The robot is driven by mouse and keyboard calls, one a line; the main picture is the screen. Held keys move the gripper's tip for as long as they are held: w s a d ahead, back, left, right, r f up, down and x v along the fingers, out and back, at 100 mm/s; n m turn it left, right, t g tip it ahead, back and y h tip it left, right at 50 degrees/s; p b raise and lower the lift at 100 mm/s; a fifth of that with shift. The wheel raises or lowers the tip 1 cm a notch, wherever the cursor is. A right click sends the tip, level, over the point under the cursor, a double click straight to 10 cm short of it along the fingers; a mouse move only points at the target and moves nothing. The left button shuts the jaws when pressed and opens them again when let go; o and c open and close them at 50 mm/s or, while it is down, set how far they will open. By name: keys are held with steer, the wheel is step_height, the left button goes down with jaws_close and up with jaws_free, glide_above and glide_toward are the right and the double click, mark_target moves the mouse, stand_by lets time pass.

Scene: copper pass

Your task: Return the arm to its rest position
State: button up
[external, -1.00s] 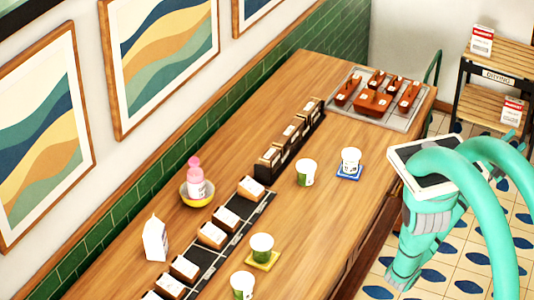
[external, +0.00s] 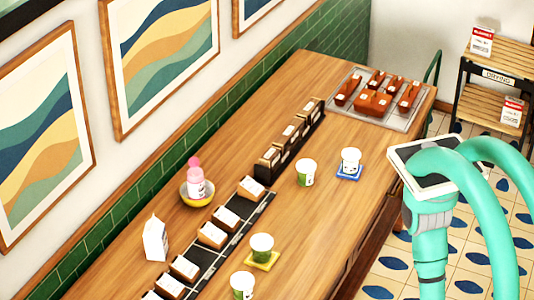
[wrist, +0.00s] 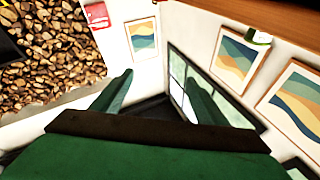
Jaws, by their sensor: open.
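My arm stands at the right of the external view, beside the counter's right edge, clear of everything on it. My gripper (wrist: 160,92) shows in the wrist view with its two green fingers spread apart and nothing between them. The wrist camera looks away from the counter, toward walls, framed pictures and a dark-framed window. The fingertips do not show clearly in the external view.
The wooden counter (external: 335,205) holds white-and-green cups (external: 305,172), a cup on a blue coaster (external: 349,173), a cup on a yellow coaster (external: 262,260), a carton (external: 155,239), a pink bottle (external: 196,184) and a tray (external: 342,90) of brown pieces. A shelf rack (external: 492,95) stands behind.

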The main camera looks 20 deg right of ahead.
steer(key=s+a+f+n+g+y, duration=0.2)
steer(key=s+a+f+n+y, duration=0.1)
steer(key=s+a, duration=0.5)
steer(key=s+a+f+n+g+y, duration=0.3)
steer(key=s+a, duration=0.6)
steer(key=a, duration=0.6)
steer(key=shift+a+n+y, duration=0.2)
steer(key=shift+n+y, duration=0.2)
steer(key=shift+y, duration=0.5)
